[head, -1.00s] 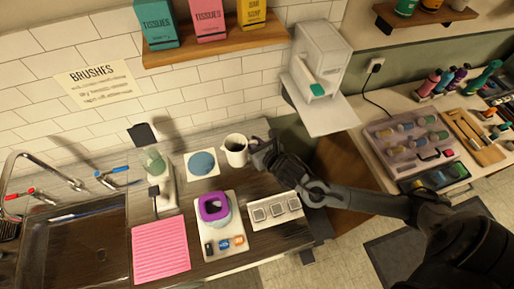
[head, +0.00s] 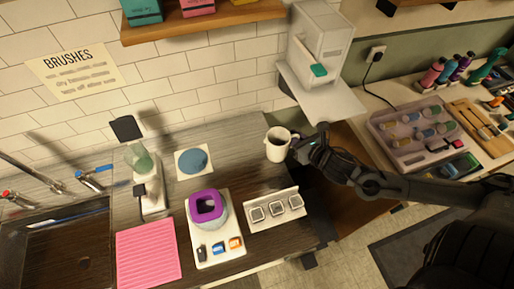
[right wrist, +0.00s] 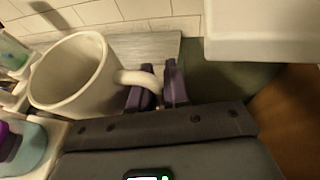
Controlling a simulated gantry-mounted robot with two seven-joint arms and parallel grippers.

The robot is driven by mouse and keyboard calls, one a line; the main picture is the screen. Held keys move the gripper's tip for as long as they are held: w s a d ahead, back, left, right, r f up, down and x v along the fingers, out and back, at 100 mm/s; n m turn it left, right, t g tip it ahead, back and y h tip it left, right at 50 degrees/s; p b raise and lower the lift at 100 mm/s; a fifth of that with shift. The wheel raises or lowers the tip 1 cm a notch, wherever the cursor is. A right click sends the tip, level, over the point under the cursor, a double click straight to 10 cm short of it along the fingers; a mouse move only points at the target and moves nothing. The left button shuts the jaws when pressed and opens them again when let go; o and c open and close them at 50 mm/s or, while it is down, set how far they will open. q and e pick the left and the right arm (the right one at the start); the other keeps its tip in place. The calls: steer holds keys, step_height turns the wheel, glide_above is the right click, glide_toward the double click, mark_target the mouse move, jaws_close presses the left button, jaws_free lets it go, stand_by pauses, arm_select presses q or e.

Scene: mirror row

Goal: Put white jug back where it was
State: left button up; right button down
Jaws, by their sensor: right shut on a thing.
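The white jug (head: 277,149) is upright near the right end of the dark counter (head: 240,150), right of the round blue mat (head: 194,160). My right gripper (head: 304,150) is at its right side. In the right wrist view the gripper's purple fingers (right wrist: 157,92) are shut on the handle of the jug (right wrist: 70,80). I cannot tell whether the jug's base touches the counter. My left gripper is not in view.
A pink mat (head: 147,253) lies at left.

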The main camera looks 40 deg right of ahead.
steer(key=w+a+f, duration=0.1)
steer(key=w+f, duration=0.1)
steer(key=w, duration=0.1)
steer(key=w+a+f, duration=0.1)
steer(key=w+f, duration=0.1)
steer(key=w, duration=0.2)
steer(key=w+a+f, duration=0.1)
steer(key=w+f, duration=0.1)
steer(key=w, duration=0.1)
steer(key=shift+w+a+f, duration=0.1)
steer(key=shift+w+f, duration=0.1)
steer(key=shift+w, duration=0.1)
steer(key=shift+f+p, duration=0.45)
steer(key=shift+f, duration=1.6)
steer(key=shift+f, duration=0.1)
steer(key=c, duration=1.1)
jaws_free()
steer(key=v, duration=1)
steer(key=shift+s+b, duration=0.35)
steer(key=shift+s+r, duration=0.5)
steer(key=shift+s, duration=0.1)
